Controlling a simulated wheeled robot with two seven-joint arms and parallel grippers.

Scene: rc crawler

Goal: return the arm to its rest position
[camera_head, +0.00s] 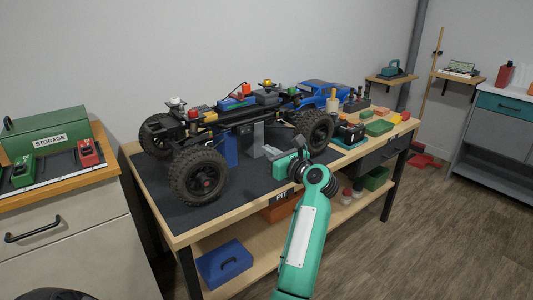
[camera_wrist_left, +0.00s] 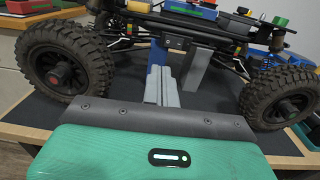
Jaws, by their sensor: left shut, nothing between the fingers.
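My left arm (camera_head: 303,245) is teal and reaches up from the bottom of the head view, in front of the workbench. My left gripper (camera_head: 271,153) points over the bench mat, near the crawler; in the left wrist view its grey fingers (camera_wrist_left: 162,86) are together with nothing between them. The RC crawler chassis (camera_head: 200,177) stands raised on a stand, with big black tyres and no body shell. In the left wrist view the crawler (camera_wrist_left: 68,70) spans the top, beyond the fingers. My right gripper is not in view.
The workbench (camera_head: 178,238) has a dark mat (camera_head: 245,182). A blue truck body (camera_head: 322,92), several bins and tools crowd its right end. A blue case (camera_head: 224,264) lies on the lower shelf. A cabinet with a green storage box (camera_head: 45,131) stands left. Open floor lies right.

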